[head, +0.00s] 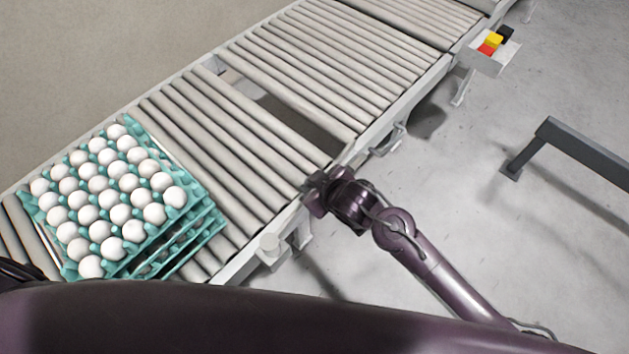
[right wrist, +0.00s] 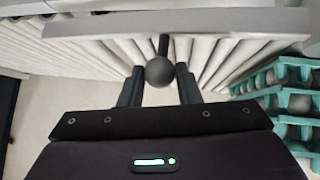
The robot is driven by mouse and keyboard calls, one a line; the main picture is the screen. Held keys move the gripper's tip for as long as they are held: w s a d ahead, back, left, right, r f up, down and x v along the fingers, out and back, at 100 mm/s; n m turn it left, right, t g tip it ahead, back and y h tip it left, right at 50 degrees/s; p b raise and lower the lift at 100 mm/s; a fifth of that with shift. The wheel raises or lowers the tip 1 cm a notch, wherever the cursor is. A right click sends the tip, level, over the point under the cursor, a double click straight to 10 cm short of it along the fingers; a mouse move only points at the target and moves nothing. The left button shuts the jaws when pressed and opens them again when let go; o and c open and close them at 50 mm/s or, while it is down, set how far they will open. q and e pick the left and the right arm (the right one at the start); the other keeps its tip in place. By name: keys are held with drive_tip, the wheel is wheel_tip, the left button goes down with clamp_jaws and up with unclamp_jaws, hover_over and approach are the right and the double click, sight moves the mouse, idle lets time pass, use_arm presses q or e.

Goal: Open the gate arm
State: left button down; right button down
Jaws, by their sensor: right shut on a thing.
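My right gripper (head: 314,188) is at the near side rail of the roller conveyor. In the right wrist view its two dark fingers (right wrist: 160,88) are shut on a dark round knob (right wrist: 160,70). The knob sits on a short dark stem in front of a pale rail (right wrist: 240,22). In the head view the knob is hidden by the gripper. I cannot make out the rest of the gate arm. My left gripper is not in view; only dark parts show at the left edge.
Stacked teal egg trays (head: 205,199) with white eggs stand on the conveyor (head: 212,115) at the left; they also show in the right wrist view (right wrist: 294,70). The rollers have a gap (head: 300,122). A button box (head: 493,57) and a grey rail (head: 580,147) stand at the right.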

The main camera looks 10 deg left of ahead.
drive_tip(key=c, duration=1.1)
unclamp_jaws()
drive_tip(key=shift+o, duration=0.2)
drive_tip(key=v, duration=0.7)
drive_tip(key=shift+s+d+r+b, duration=0.15)
drive_tip(key=shift+s+r+b, duration=0.05)
drive_tip(key=shift+r+b, duration=0.1)
